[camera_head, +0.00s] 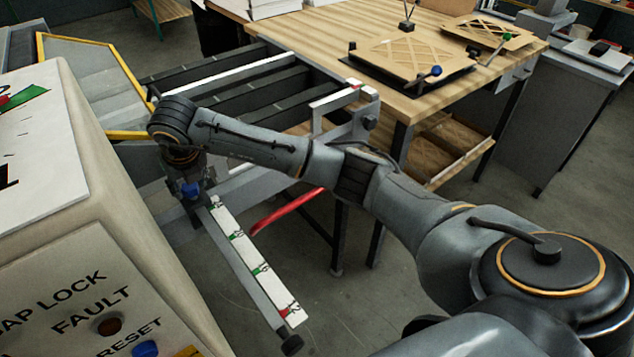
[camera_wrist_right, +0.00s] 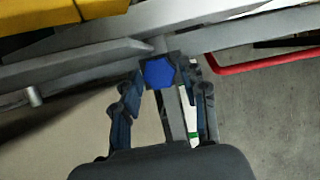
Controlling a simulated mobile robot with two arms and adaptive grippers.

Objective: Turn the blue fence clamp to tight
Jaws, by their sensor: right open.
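The blue fence clamp (camera_head: 190,188) is a small blue knob at the upper end of the scale bar, partly hidden below my right gripper. In the right wrist view the blue clamp (camera_wrist_right: 158,72) shows a faceted blue face on a dark mount. My right gripper (camera_wrist_right: 161,78) is open, with one finger on each side of the clamp. I cannot tell whether the fingers touch it. In the head view my right gripper (camera_head: 187,172) points down at the clamp. My left gripper is not in view.
A white scale bar (camera_head: 240,247) with green and red marks slopes down from the clamp. A red bar (camera_head: 285,212) lies to its right. A machine panel (camera_head: 95,315) with a blue button is close at left. A wooden bench (camera_head: 330,30) stands behind my right arm.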

